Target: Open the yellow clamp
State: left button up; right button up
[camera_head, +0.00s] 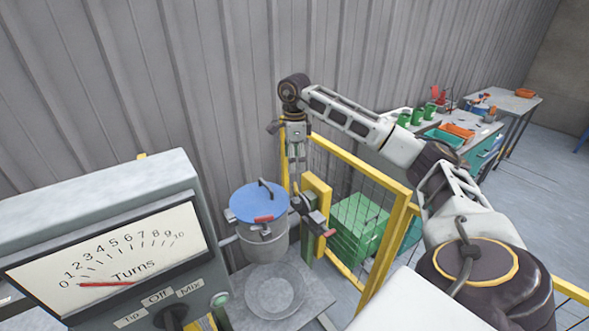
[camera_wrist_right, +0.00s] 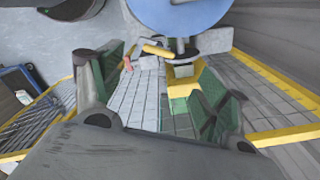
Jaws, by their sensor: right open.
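A grey pot (camera_head: 265,243) with a blue lid (camera_head: 258,203) stands left of a yellow clamp part (camera_head: 318,196). A dark lever with a red tip (camera_head: 328,233) sticks out in front of it. My right gripper (camera_head: 297,185) points down just above the clamp area. In its wrist view its green-padded fingers (camera_wrist_right: 160,80) are apart with nothing held between them. I cannot tell whether they touch the clamp. My left gripper is out of view.
A dial box (camera_head: 110,250) with a needle near 0 fills the lower left. A round dish (camera_head: 275,290) sits on the bench below the pot. A yellow mesh fence (camera_head: 375,165) and green crate (camera_head: 357,222) stand right. Work tables are farther back.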

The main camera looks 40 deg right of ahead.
jog(key=shift+r, duration=0.85)
jog(key=shift+c, duration=0.4)
dwell(0.3)
